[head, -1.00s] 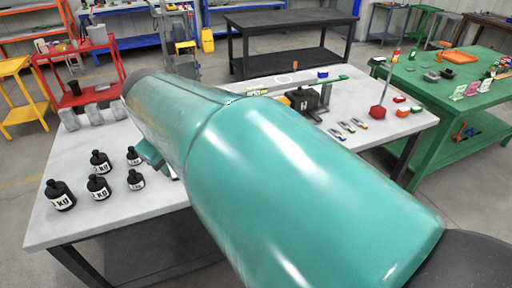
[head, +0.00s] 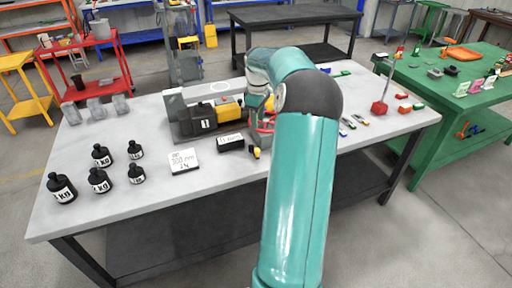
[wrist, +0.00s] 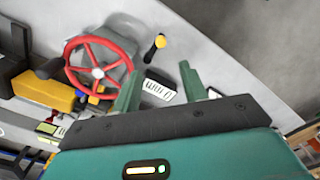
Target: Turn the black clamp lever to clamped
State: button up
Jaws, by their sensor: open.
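A short black lever with a yellow knob (wrist: 154,50), which looks like the clamp lever, sticks out beside a grey housing in the wrist view. In the head view, its yellow end (head: 256,153) shows just left of my arm. A red handwheel (wrist: 98,72) with a pale hub stands left of it, partly covered by my left finger. My gripper (wrist: 159,70) is open and empty, its two green fingers apart, with the lever beyond the gap between them. Whether a finger touches the handwheel cannot be told. In the head view, my arm hides the gripper.
A black and yellow unit (head: 202,120) stands left of the handwheel. A black label block (head: 230,142) and white card (head: 184,161) lie in front. Several black weights (head: 99,180) stand at the table's left. The grey table (head: 130,218) is bare along its front.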

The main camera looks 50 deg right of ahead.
aim_at(257, 150)
notch_tip(257, 150, down, 14)
jog(key=shift+a+r, duration=0.1)
jog(key=shift+r, duration=0.1)
dwell(0.4)
jog(key=shift+w, duration=0.1)
grip_shut()
